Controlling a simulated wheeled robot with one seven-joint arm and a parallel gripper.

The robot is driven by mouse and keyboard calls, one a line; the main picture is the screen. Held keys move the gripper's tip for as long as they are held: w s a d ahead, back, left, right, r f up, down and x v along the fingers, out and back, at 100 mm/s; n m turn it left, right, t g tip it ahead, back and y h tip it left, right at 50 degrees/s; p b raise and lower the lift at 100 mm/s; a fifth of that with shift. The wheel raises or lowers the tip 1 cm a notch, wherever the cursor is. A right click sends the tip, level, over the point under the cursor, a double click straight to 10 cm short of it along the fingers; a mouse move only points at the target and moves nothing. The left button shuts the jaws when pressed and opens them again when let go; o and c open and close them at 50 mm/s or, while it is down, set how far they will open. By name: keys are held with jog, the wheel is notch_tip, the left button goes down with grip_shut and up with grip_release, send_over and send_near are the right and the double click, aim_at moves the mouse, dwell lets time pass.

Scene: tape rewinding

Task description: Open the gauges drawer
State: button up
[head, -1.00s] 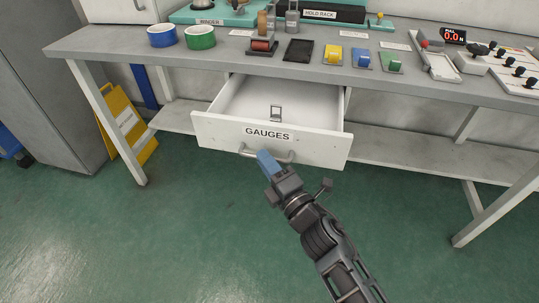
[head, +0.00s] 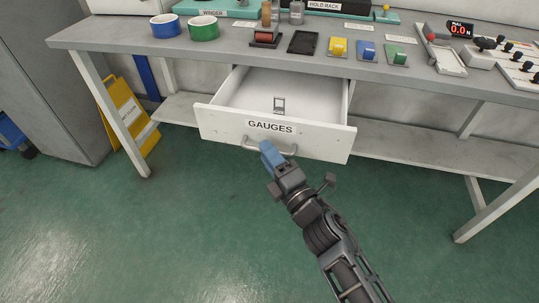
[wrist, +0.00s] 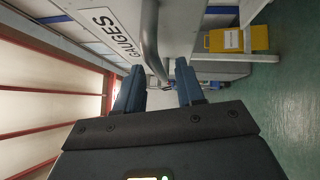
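The white drawer labelled GAUGES (head: 225,118) is pulled well out from under the bench, and its inside shows. A grey bar handle (head: 252,144) is on its front below the label; in the wrist view the handle (wrist: 150,45) runs toward the gap between the fingers. My gripper (head: 271,154) is at the right part of the handle, its blue fingertips overlapping it in the head view. In the wrist view my gripper (wrist: 160,85) has its two blue fingers apart, with a gap between them. Whether a finger touches the bar is unclear.
A small metal item (head: 279,104) lies in the drawer. The grey bench (head: 230,50) carries tape rolls, coloured blocks and a panel. A yellow folding sign (head: 128,112) leans at left by a grey cabinet (head: 50,70). The green floor in front is clear.

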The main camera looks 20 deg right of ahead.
jog(key=v, duration=0.7)
jog(key=shift+s, duration=0.35)
jog(key=shift+s, duration=0.1)
jog(key=s+d+r+m+g+h+p, duration=0.1)
jog(key=s+r+m+p, duration=0.15)
jog(key=s+m, duration=0.55)
jog(key=s+r+m+g+h+p, duration=0.1)
jog(key=s+r+m+p, duration=0.2)
jog(key=s, duration=1)
jog(key=s+d+r+m+g+h+p, duration=0.1)
jog(key=s+d+r+m+g, duration=0.1)
jog(key=s+r+m, duration=0.8)
jog(key=s, duration=0.3)
jog(key=shift+r+g+p, duration=0.25)
jog(key=shift+g+p, duration=0.05)
jog(key=shift+p, duration=0.1)
jog(key=shift+d, duration=0.1)
